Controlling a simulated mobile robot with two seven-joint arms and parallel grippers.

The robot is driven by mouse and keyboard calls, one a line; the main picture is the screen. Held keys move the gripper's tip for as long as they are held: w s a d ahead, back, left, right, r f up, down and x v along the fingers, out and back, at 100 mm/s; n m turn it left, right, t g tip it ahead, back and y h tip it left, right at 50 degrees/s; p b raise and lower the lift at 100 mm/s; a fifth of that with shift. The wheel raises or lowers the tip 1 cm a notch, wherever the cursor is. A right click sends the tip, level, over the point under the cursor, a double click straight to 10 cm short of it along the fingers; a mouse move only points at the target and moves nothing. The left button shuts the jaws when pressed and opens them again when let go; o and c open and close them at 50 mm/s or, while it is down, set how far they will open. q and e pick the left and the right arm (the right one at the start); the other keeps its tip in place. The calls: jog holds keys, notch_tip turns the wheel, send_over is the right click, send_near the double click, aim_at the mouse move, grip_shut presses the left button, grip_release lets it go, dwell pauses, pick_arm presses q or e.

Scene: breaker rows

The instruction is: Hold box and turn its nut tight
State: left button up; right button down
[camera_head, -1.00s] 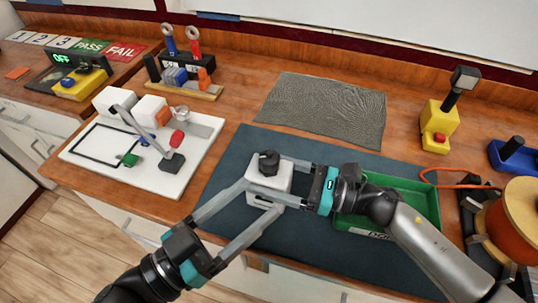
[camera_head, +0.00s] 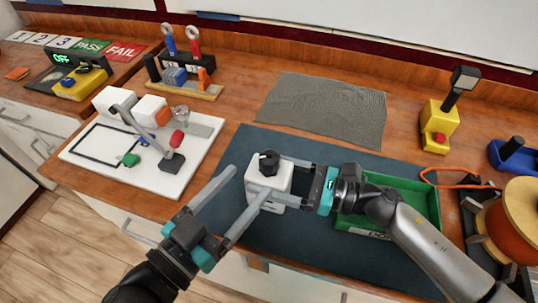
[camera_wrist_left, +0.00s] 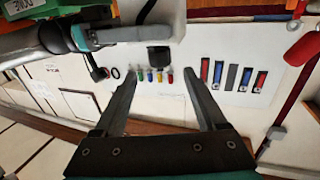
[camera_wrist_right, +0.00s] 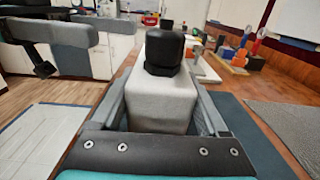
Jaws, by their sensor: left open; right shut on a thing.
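The white box (camera_head: 254,181) stands on the dark mat with a black nut (camera_head: 269,162) on its top. My right gripper (camera_head: 283,180) is shut on the box from the right. The right wrist view shows the box (camera_wrist_right: 160,97) between its fingers, with the nut (camera_wrist_right: 165,50) above. My left gripper (camera_head: 248,180) is open and empty at the box's left front. One finger points left of the box; the other crosses before its lower front. In the left wrist view the nut (camera_wrist_left: 158,56) appears beyond and between the open fingertips, not touched.
A green tray (camera_head: 436,200) lies right of the box, partly behind my right arm. A white board (camera_head: 85,168) with a lever clamp lies to the left. A grey textured mat (camera_head: 325,108) lies behind. An orange spool (camera_head: 515,222) stands at far right.

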aim_at(263, 165)
pick_arm(q)
jog(key=shift+x, duration=3.85)
jog(key=shift+c, duration=0.3)
grip_shut()
